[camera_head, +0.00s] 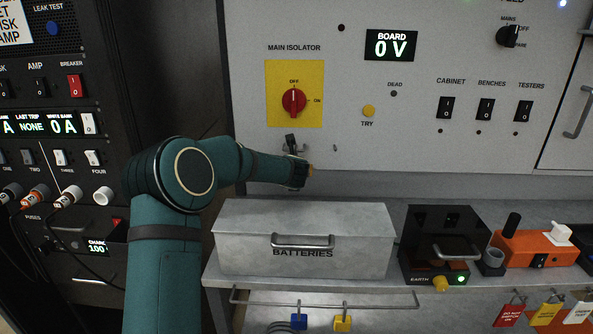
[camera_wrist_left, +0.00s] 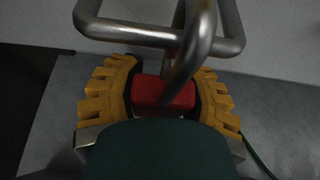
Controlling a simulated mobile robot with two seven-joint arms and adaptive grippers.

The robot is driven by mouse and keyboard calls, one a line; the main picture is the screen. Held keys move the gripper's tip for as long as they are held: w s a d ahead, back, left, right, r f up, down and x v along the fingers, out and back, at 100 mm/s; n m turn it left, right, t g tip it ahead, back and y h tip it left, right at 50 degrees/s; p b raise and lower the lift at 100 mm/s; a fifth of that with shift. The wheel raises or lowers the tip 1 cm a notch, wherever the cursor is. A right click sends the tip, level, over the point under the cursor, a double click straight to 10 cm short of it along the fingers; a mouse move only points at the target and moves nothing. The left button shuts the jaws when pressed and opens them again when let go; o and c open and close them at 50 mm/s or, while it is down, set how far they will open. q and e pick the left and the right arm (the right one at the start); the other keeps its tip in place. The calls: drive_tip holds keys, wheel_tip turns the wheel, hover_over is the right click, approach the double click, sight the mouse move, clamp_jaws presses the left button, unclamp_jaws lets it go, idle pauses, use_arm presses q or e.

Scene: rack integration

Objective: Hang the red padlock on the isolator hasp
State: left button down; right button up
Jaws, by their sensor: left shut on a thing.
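The main isolator is a red knob (camera_head: 293,101) on a yellow plate (camera_head: 311,73), its handle upright toward OFF. Below it, small metal hardware (camera_head: 291,142) shows just above my left gripper (camera_head: 309,171). In the left wrist view, my left gripper (camera_wrist_left: 165,95) is shut on the red padlock (camera_wrist_left: 163,93), its yellow fingers on both sides of the body. The grey shackle (camera_wrist_left: 202,38) rises from it and crosses a bent metal bar (camera_wrist_left: 115,33), which looks like the hasp. I cannot tell whether the shackle passes around the bar. My right gripper is out of view.
A grey batteries box (camera_head: 240,240) with a handle stands on the bench below my left arm. A black earth unit (camera_head: 425,240) and an orange device (camera_head: 530,249) stand to its right. A dark rack (camera_head: 60,200) with cables is at the left. Blue (camera_head: 298,321) and yellow (camera_head: 342,323) padlocks hang from a rail.

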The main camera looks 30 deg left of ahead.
use_arm(q)
drive_tip(key=shift+f+b, duration=0.3)
drive_tip(key=shift+f, duration=0.05)
drive_tip(key=shift+c, duration=1.8)
unclamp_jaws()
drive_tip(key=v, duration=1.2)
